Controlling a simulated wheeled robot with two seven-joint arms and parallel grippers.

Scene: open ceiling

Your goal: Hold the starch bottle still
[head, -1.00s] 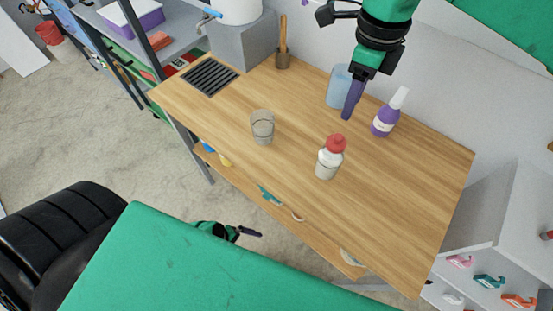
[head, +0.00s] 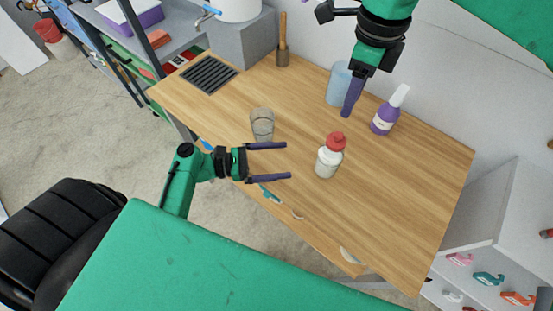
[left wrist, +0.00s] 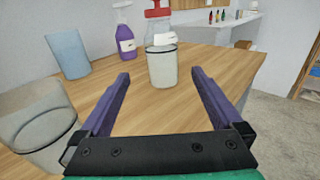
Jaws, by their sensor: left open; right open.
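The starch bottle seems to be the white bottle with a red cap (head: 329,157), upright on the wooden table (head: 400,200). It also shows in the left wrist view (left wrist: 161,65), ahead of and between the two fingers. My left gripper (head: 280,161) is open and empty, left of the bottle and apart from it, its fingers pointing toward it. My right gripper (head: 350,98) hangs above the back of the table, beside the blue cup; only one finger shows clearly.
A clear glass (head: 262,124) stands close behind my left gripper. A blue cup (head: 338,84) and a purple spray bottle (head: 388,112) stand at the back. The table's right part is clear.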

